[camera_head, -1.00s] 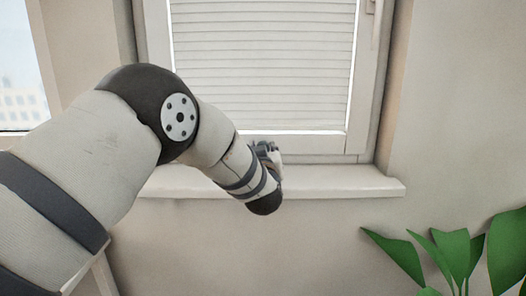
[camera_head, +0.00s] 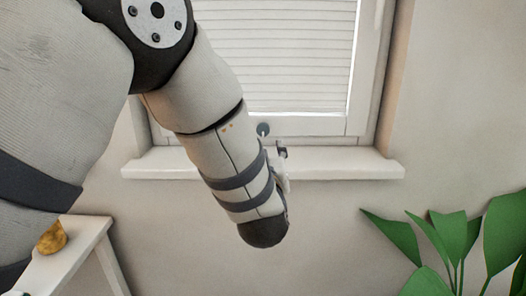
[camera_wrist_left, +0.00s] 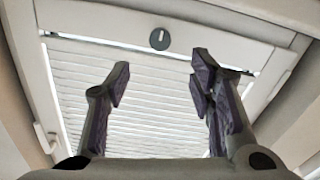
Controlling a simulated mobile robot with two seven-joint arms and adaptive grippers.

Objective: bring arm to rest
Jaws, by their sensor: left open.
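My left arm comes in from the left in the head view, its elbow at the top edge and its forearm slanting down to the right. My left gripper shows only in small part (camera_head: 281,150) past the forearm, in front of the window sill. In the left wrist view the gripper (camera_wrist_left: 160,82) is open, with its two fingers apart and nothing between them. Behind the fingers is the window blind (camera_wrist_left: 150,110). My right arm and gripper are in neither view.
The window sill (camera_head: 345,167) runs behind my forearm, below the window blind (camera_head: 300,60). A green plant (camera_head: 455,240) stands at lower right. A pale piece of furniture (camera_head: 75,255) with a yellow-brown object (camera_head: 52,238) is at lower left.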

